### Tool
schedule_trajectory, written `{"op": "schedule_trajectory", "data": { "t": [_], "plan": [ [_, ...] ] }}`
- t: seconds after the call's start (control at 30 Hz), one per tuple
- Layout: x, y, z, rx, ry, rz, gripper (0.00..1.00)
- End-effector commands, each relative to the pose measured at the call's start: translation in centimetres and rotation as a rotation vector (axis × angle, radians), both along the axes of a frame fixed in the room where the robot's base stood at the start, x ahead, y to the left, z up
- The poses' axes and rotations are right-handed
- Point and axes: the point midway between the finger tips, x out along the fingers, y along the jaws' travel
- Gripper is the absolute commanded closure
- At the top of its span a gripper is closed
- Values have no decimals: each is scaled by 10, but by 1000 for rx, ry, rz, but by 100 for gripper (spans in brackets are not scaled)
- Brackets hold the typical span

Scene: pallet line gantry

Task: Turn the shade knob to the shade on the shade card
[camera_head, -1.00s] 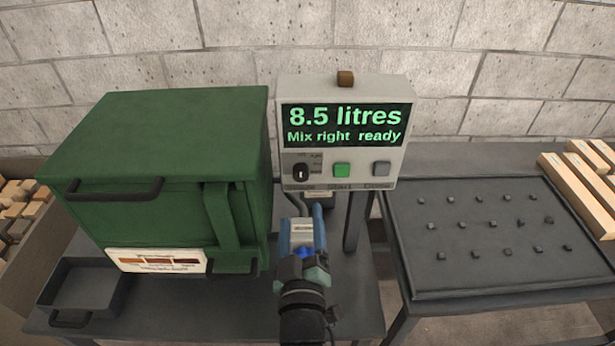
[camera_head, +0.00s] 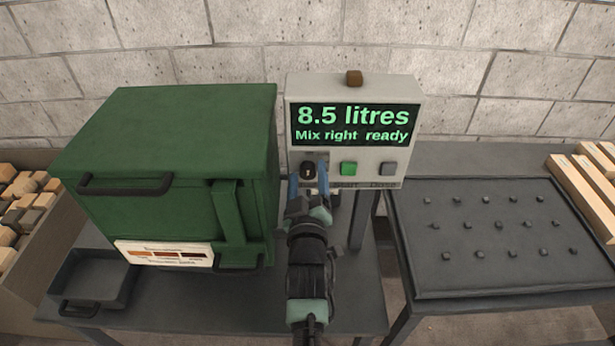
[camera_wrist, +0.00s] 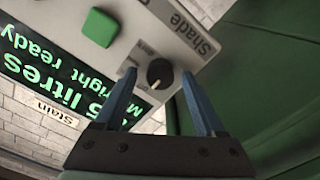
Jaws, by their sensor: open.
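The black shade knob (camera_head: 307,169) is on the lower left of the grey control panel (camera_head: 353,89). In the wrist view the knob (camera_wrist: 160,73) has a pale pointer mark, and the word "Shade" is printed beside it. My gripper (camera_head: 308,178) is open at the panel face. In the wrist view its two blue fingers (camera_wrist: 158,98) stand on either side of the knob, with gaps between; I cannot tell whether either touches. The shade card (camera_head: 166,254), white with orange to brown swatches, is on the green cabinet's front; its small print is unreadable.
The panel display (camera_head: 355,125) reads "8.5 litres, Mix right ready". A green button (camera_head: 348,169) and a grey button (camera_head: 389,168) sit right of the knob. The green cabinet (camera_head: 165,130) stands close on the left. A dark pegged board (camera_head: 480,280) is at right.

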Motion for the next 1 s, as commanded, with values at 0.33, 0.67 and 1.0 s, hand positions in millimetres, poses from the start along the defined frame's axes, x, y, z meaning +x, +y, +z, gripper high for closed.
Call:
{"op": "schedule_trajectory", "data": {
  "t": [0.33, 0.67, 1.0],
  "plan": [
    [0, 0, 0, 0, 0, 0, 73],
    [0, 0, 0, 2, 1, -1, 100],
    [0, 0, -2, 117, 1, 0, 100]
  ]
}}
